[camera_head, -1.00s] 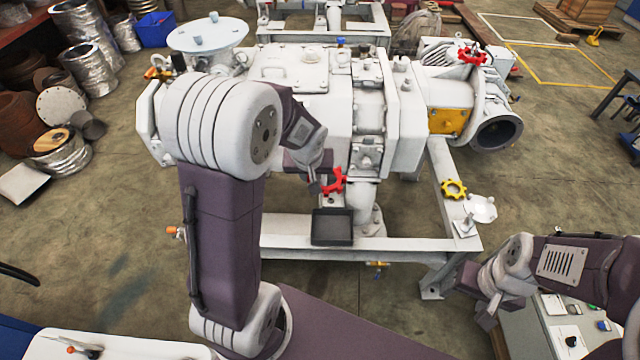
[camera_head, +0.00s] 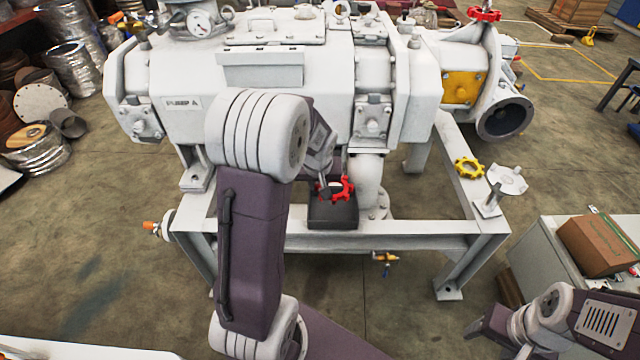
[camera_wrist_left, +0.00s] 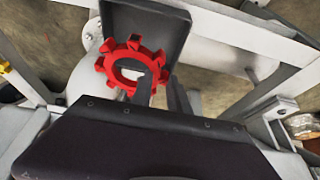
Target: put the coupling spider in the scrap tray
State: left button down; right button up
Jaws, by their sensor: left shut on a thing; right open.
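The red toothed coupling spider (camera_head: 343,189) is held by my left gripper (camera_head: 326,191), which partly hides it in the head view. In the left wrist view the spider (camera_wrist_left: 107,66) is a red ring with blunt teeth, and one finger of my left gripper (camera_wrist_left: 162,92) passes across its hole. The black scrap tray (camera_head: 333,216) sits on the white pump frame. The spider overlaps the tray's far right part in the head view; whether it touches the tray is unclear. The tray (camera_wrist_left: 170,22) is behind the spider in the wrist view. My right gripper (camera_head: 484,326) is open and empty at the lower right.
A yellow toothed ring (camera_head: 469,168) lies on the frame's right beam, beside a white flanged part (camera_head: 507,180). The white pump (camera_head: 240,90) stands close behind the tray, with a pipe (camera_head: 369,184) to its right. A brown box (camera_head: 600,245) stands on a cabinet at the right.

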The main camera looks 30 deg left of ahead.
pick_arm(q)
jog(key=shift+f+b, duration=2.15)
jog(key=shift+f, duration=0.3)
jog(key=shift+f+b, duration=1.2)
jog(key=shift+f, duration=0.15)
jog(key=c, duration=1.2)
grip_release()
jog(key=p+v, duration=0.5)
jog(key=v, duration=0.4)
